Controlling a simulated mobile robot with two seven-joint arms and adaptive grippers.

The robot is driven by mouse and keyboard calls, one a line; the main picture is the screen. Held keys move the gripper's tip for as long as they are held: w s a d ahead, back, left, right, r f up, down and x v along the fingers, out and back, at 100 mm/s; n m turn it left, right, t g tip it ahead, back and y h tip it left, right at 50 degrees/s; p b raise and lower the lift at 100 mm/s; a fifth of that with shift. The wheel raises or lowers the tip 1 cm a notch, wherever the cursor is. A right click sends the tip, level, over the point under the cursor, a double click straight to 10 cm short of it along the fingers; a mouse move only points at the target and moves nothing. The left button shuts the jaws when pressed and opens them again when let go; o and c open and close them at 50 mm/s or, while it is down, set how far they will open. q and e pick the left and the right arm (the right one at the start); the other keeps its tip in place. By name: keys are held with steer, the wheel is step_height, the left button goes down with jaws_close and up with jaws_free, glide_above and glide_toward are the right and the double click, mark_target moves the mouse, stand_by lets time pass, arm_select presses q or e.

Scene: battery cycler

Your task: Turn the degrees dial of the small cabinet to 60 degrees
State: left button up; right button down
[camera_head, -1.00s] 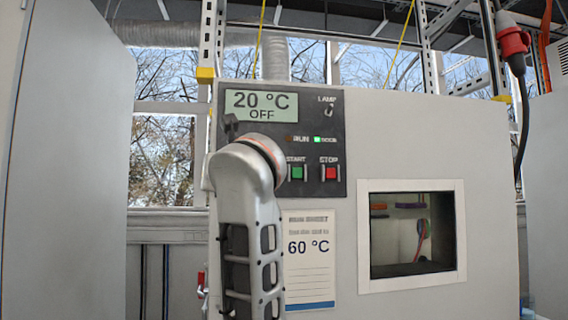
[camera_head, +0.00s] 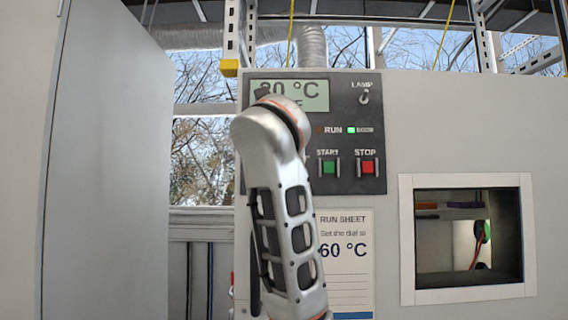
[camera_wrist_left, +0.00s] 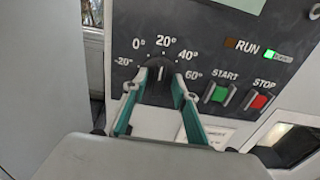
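The small cabinet (camera_head: 385,130) has a dark control panel (camera_head: 350,190) and a display (camera_head: 316,97) partly hidden by my arm. In the left wrist view, the black degrees dial (camera_wrist_left: 158,88) has marks from -20° to 60° around it. Its white pointer line is near the 20° mark. My left gripper (camera_wrist_left: 155,92) is open, with one green-lined finger on each side of the dial; I cannot tell whether either touches it. In the head view my arm hides the dial and this gripper. My right gripper is in neither view.
The green START button (camera_wrist_left: 217,93) and red STOP button (camera_wrist_left: 260,101) are right of the dial. A lamp switch (camera_head: 364,97) is above them. A run sheet (camera_head: 345,260) reading 60 °C and a window (camera_head: 468,237) are lower. A grey cabinet (camera_head: 105,170) stands left.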

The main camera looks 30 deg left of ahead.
arm_select(q)
steer(key=shift+a+r, duration=0.15)
jaws_close()
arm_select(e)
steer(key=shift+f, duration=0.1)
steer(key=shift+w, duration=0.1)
arm_select(q)
steer(key=shift+w+d+m+p, duration=0.1)
steer(key=shift+m+p, duration=1.4)
steer(key=shift+m, duration=2.55)
steer(key=shift+d+m+p, duration=0.1)
steer(key=shift+m+p, duration=1.35)
steer(key=shift+m, duration=2.6)
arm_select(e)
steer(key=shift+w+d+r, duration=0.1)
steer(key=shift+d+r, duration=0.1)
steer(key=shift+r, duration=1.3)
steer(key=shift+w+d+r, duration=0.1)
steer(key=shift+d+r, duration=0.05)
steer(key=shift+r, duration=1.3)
